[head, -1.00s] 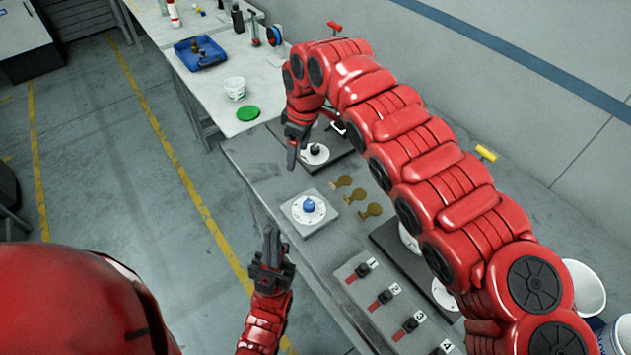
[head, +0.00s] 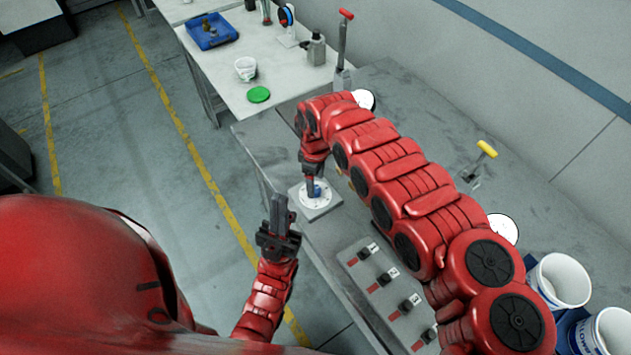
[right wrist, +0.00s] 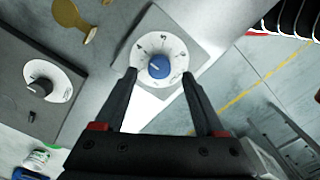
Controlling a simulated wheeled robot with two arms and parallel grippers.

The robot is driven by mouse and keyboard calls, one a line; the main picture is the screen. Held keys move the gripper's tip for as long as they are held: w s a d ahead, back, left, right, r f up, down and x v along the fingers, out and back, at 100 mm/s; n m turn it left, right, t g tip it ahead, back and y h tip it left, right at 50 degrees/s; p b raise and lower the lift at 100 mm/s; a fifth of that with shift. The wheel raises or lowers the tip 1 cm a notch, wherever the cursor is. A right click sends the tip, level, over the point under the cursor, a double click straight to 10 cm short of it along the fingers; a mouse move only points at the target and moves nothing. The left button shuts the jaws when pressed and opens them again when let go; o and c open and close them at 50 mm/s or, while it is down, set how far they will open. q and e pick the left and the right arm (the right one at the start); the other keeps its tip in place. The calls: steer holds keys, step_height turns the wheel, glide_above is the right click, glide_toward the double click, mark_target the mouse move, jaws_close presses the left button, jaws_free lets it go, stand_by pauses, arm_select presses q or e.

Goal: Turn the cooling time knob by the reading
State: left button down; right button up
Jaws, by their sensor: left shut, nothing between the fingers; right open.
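A blue knob (head: 317,190) sits on a white round dial on a light plate near the bench's front edge. In the right wrist view the blue knob (right wrist: 158,66) is near the top middle, on a dial (right wrist: 172,45) with marks and numerals. My right gripper (right wrist: 159,76) is open, its fingers on either side of the blue knob in the picture; contact cannot be told. In the head view my right gripper (head: 311,188) is over the dial and partly covers it. My left gripper (head: 278,205) is shut and empty, in front of the bench edge.
A black knob (right wrist: 40,88) on a white dial stands on a dark plate. A brass tag (right wrist: 70,17) lies nearby. A panel with numbered switches (head: 385,290) is at the front. A yellow-handled lever (head: 486,150) and white buckets (head: 561,281) stand at the right.

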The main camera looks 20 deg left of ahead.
steer(key=shift+s+a+f, duration=0.1)
steer(key=shift+a+f, duration=0.05)
steer(key=shift+f, duration=1.3)
jaws_close()
